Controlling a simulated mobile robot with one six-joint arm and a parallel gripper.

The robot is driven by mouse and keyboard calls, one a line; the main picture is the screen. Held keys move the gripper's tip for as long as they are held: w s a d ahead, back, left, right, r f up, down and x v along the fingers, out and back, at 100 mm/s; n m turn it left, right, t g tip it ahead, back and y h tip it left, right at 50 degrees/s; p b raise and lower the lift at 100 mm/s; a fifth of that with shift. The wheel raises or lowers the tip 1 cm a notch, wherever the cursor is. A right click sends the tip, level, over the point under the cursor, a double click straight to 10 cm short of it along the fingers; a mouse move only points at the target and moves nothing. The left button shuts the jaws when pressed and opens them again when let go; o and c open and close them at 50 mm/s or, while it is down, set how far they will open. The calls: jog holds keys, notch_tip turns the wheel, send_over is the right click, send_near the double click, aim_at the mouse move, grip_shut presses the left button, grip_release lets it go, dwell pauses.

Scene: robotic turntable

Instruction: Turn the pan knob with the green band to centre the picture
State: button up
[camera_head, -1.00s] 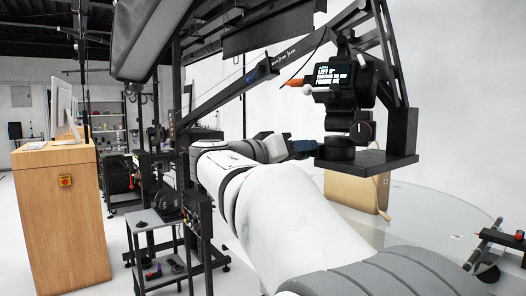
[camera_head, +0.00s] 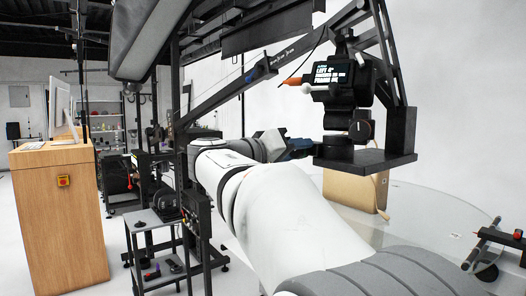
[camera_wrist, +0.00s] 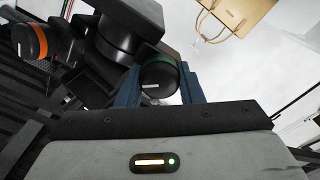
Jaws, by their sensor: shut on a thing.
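The pan knob (camera_wrist: 160,80) is black with a green band along its rim and a white mark on its face. In the wrist view it sits between the two blue fingers of my gripper (camera_wrist: 161,88), which is shut on it. In the head view my gripper (camera_head: 302,147) reaches the left side of the camera head; the green band is hidden there. The camera's screen (camera_head: 328,80) seems to read "LEFT 4°" with smaller blurred lines below. The camera (camera_head: 345,82) stands on a black bracket (camera_head: 370,162).
A second black knob with an orange band (camera_wrist: 38,40) is at upper left in the wrist view. An orange-tipped handle (camera_head: 291,82) sticks out left of the camera. A tan bag (camera_head: 350,190) stands on the glass turntable (camera_head: 425,215). A wooden cabinet (camera_head: 60,215) stands left.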

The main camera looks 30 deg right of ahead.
jog(key=n, duration=0.5)
jog(key=shift+n+p, duration=0.3)
jog(key=shift+f+n+p, duration=0.1)
jog(key=shift+n+p, duration=0.55)
jog(key=shift+n, duration=1.45)
jog(key=shift+w, duration=0.1)
jog(key=o, duration=1)
jog(key=shift+c, duration=0.2)
jog(key=a, duration=0.7)
jog(key=shift+s+a, duration=0.35)
jog(key=shift+a, duration=0.05)
jog(key=shift+f, duration=0.1)
